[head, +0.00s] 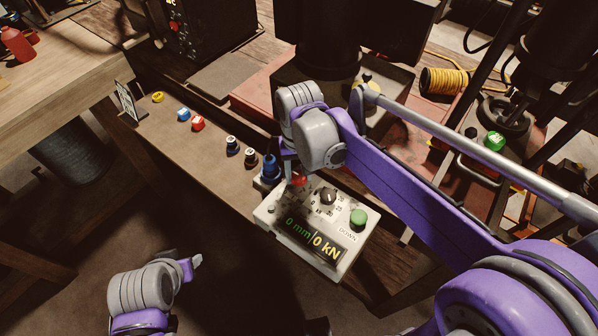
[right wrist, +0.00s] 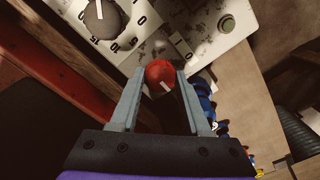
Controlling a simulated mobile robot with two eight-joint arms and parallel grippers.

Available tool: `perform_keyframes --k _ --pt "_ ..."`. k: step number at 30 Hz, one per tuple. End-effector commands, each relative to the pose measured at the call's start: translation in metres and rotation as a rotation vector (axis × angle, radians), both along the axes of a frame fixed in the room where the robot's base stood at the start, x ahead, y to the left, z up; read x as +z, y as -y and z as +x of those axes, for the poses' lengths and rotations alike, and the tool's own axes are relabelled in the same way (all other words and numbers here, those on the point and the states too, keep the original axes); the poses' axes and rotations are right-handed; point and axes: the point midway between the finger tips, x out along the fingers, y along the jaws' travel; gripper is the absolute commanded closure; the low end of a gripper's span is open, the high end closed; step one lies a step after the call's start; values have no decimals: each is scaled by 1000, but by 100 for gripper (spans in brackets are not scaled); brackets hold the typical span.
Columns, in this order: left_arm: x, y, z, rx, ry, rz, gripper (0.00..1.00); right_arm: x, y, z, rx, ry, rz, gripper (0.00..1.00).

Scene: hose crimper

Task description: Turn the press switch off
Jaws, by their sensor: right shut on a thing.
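The press control box (head: 272,215) is a worn white panel on the bench edge, with a display reading "0 mm|0 kN". On it are a red switch knob (head: 299,180), a black dial (head: 327,196) and a green button (head: 358,217) by a "DOWN" label. My right gripper (right wrist: 160,76) is shut on the red knob, which shows between its fingers in the right wrist view (right wrist: 160,72) with a white mark on its face. In the head view the right arm covers part of this area. My left gripper (head: 197,260) is low at the left, away from the box; its jaw opening is unclear.
Blue fittings (head: 270,168) stand close beside the box. Several coloured small parts, including a red one (head: 198,124) and a yellow one (head: 158,97), lie along the bench. The press (head: 318,65) stands behind. A yellow hose coil (head: 444,81) is at back right.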

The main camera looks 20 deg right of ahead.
Motion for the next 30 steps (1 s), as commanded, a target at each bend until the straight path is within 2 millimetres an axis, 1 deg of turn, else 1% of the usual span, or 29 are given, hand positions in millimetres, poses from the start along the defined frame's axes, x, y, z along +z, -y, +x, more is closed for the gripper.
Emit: perform_keyframes --k 9,18,24,30 --pt "-4 0 -2 0 -3 0 50 0 0 0 299 0 0 100" --pt "-7 0 -2 0 -5 0 50 0 0 0 561 0 0 100" --pt "-8 0 -3 0 -5 0 50 0 0 0 692 0 0 100" --pt "-9 0 -3 0 -6 0 50 0 0 0 773 1 0 100"
